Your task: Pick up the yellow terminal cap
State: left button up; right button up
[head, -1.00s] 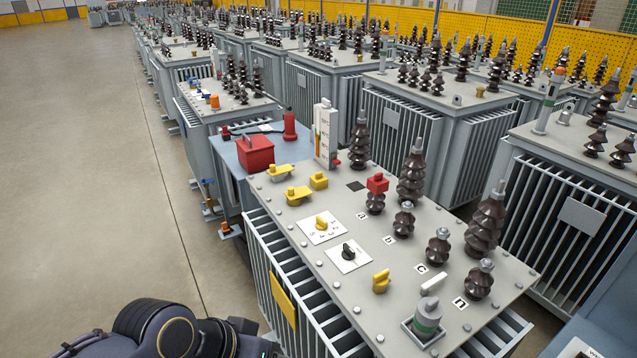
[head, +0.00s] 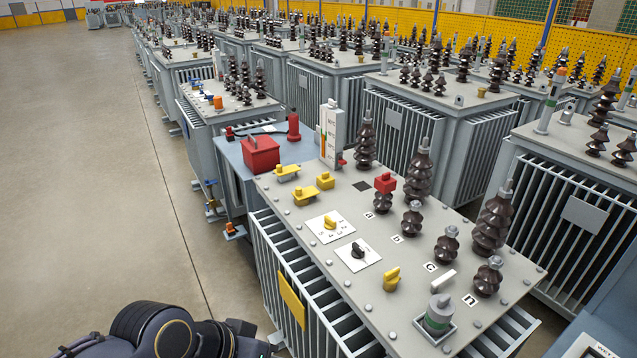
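A small yellow block-shaped cap with a raised top (head: 325,181) sits on the grey top plate of the nearest transformer (head: 330,270), near its back left edge. It has a shape like the red cap (head: 385,183) fitted on the terminal marked a. Two flatter yellow pieces, one behind (head: 287,172) and one in front (head: 306,196), lie to its left. The terminals b (head: 411,219), c (head: 446,245) and n (head: 487,277) are brown and uncapped. Part of my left arm shows at the bottom left, well short of the cap. Neither gripper's fingers can be seen.
A yellow knob (head: 391,279) and two dial plates (head: 329,225) (head: 357,253) are on the near part of the plate. Tall brown insulators (head: 492,220) line its right side. A red box (head: 260,154) stands behind. Open floor (head: 80,180) lies left.

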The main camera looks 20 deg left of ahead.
aim_at(325, 182)
jog(key=k+j, duration=0.1)
jog(key=j, duration=0.35)
jog(key=k+j, duration=0.1)
jog(key=j, duration=0.4)
jog(key=k+j, duration=0.1)
jog(key=j, duration=0.35)
jog(key=i+j, duration=0.15)
jog(key=j, duration=0.2)
jog(key=i+j, duration=0.15)
jog(key=j, duration=0.25)
jog(key=i+j+u, duration=0.1)
jog(key=j, duration=0.25)
jog(key=i+j, duration=0.2)
jog(key=j, duration=0.2)
jog(key=i+j, duration=0.2)
jog(key=j, duration=0.15)
jog(key=i+j, duration=0.15)
jog(key=i, duration=0.4)
jog(key=i+j+u, duration=0.1)
jog(key=i, duration=0.4)
